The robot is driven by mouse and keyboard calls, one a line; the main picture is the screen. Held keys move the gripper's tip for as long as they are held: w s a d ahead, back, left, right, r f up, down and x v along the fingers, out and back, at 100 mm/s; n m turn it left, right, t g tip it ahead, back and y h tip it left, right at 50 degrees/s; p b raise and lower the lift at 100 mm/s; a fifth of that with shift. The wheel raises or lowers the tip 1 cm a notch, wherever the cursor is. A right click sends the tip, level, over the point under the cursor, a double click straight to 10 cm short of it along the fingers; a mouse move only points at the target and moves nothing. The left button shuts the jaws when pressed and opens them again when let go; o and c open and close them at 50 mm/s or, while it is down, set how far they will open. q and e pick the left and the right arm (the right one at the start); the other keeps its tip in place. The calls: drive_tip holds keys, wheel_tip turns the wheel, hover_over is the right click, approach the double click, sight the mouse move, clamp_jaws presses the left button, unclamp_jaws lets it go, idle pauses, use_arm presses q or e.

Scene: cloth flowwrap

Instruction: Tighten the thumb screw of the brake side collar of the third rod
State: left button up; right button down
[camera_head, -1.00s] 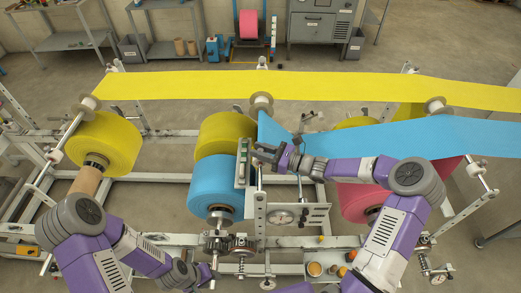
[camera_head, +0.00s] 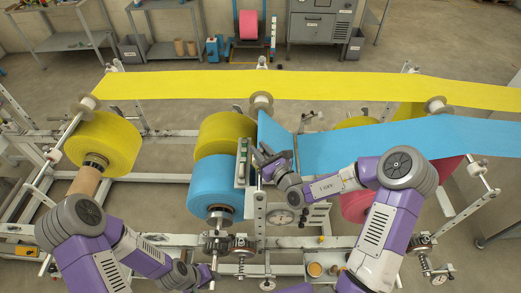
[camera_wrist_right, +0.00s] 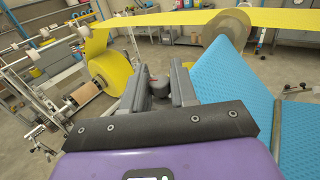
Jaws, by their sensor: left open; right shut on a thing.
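My right gripper (camera_head: 262,157) is beside the upright plate right of the blue roll (camera_head: 212,183). In the right wrist view its two fingers (camera_wrist_right: 158,88) are shut on a small dark knob (camera_wrist_right: 158,85) with a red mark near it. I cannot tell whether this knob is the thumb screw of the third rod's collar. My left gripper (camera_head: 206,277) is low at the bottom of the head view, open, near the blue roll's shaft end (camera_head: 216,243); its fingertips are hard to make out.
Blue web (camera_head: 385,145) runs right from beside the right gripper, below a yellow web (camera_head: 300,85). A yellow roll (camera_head: 103,143) is at left and a pink roll (camera_head: 357,203) at right.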

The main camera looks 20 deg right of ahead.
drive_tip(key=shift+r+h, duration=0.15)
drive_tip(key=shift+h, duration=0.25)
drive_tip(key=c, duration=1)
unclamp_jaws()
drive_tip(key=shift+w, duration=0.1)
drive_tip(key=shift+c, duration=0.2)
drive_tip(key=v, duration=0.7)
drive_tip(key=shift+s+b, duration=0.3)
drive_tip(key=shift+d, duration=0.15)
